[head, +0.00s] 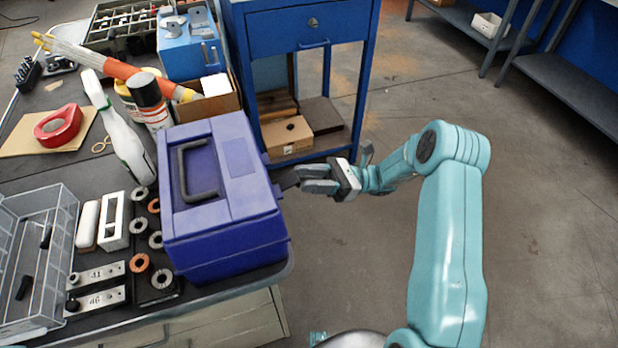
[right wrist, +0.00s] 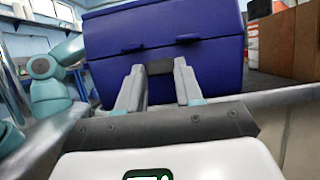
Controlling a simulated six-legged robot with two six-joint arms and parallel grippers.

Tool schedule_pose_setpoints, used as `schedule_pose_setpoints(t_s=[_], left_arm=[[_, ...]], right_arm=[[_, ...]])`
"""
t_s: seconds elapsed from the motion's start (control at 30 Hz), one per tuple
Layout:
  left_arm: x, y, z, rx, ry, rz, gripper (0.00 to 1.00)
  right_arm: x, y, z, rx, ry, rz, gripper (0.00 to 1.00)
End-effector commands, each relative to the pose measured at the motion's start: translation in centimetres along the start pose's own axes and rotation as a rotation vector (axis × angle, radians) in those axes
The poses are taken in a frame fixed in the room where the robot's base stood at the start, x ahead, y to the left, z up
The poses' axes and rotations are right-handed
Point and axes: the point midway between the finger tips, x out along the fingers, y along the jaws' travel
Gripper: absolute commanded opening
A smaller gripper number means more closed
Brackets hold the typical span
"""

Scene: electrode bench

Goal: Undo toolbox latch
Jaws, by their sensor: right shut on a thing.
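The blue toolbox (head: 220,230) stands upright at the table's right edge, its lid down and a dark handle (head: 185,175) on top. My right gripper (head: 300,180) reaches it from the right. In the right wrist view, the gripper's two fingers (right wrist: 160,85) stand at the toolbox front (right wrist: 150,40), on either side of the dark grey latch (right wrist: 160,67). The gripper is shut on this latch, which is partly hidden by the fingers. Whether the latch is still hooked cannot be told. My left gripper is not in view.
Left of the toolbox are a white spray bottle (head: 122,130), a spray can (head: 150,105), several metal rings and a clear bin (head: 35,260). A blue cabinet (head: 300,30) stands behind. The floor (head: 340,250) on the right is open.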

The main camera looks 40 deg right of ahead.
Motion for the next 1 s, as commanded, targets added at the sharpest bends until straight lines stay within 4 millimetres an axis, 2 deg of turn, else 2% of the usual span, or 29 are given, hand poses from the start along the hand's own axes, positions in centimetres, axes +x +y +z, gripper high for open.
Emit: schedule_pose_setpoints(t_s=[0.3,0.8,0.83,0.9,1.0], left_arm=[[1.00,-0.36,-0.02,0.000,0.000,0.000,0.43],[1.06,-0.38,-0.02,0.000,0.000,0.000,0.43],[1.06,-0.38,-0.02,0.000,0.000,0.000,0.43],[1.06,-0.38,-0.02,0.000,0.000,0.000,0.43],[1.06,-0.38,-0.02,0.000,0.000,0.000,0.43]], right_arm=[[-0.31,-0.03,-0.91,0.001,-0.100,0.000,0.05],[-0.28,-0.02,-0.96,0.001,-0.115,0.000,0.05],[-0.28,-0.02,-0.97,0.001,-0.115,0.000,0.42],[-0.28,-0.01,-0.97,0.002,-0.115,0.000,0.62],[-0.28,-0.01,-0.96,0.001,-0.115,0.000,0.62]])
